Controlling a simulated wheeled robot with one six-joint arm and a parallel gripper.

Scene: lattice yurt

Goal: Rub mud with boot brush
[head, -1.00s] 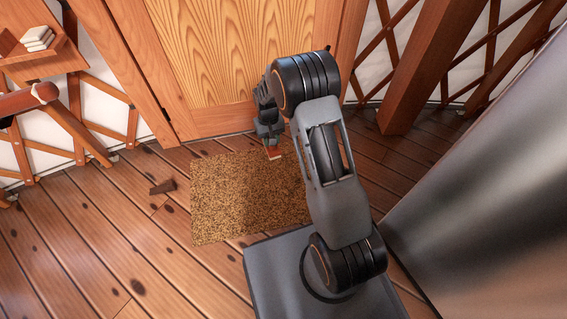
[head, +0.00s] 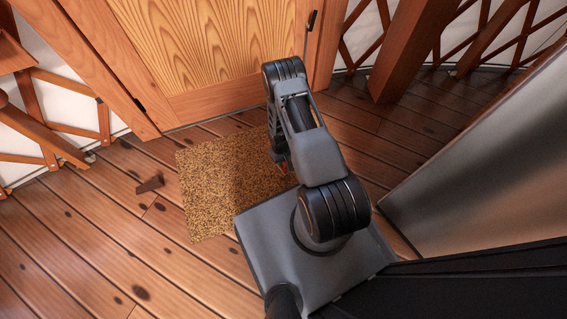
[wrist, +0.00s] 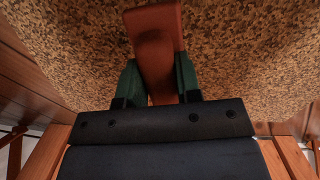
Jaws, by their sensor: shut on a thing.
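My gripper (wrist: 158,80) has dark green fingers shut on a reddish-brown piece, which I take to be the boot brush (wrist: 154,22). In the wrist view the brush points away over the speckled brown doormat (wrist: 245,55). I cannot tell whether it touches the mat. In the head view my gripper (head: 280,160) is low over the mat's right part, mostly hidden by my arm, and only a small reddish bit of the brush (head: 283,168) shows. The mat (head: 215,185) lies flat before the door. I cannot pick out mud for sure; several dark spots mark the floorboards.
A wooden door (head: 200,50) stands behind the mat. A large smooth grey surface (head: 490,150) rises at the right. The plank floor at the left is mostly clear.

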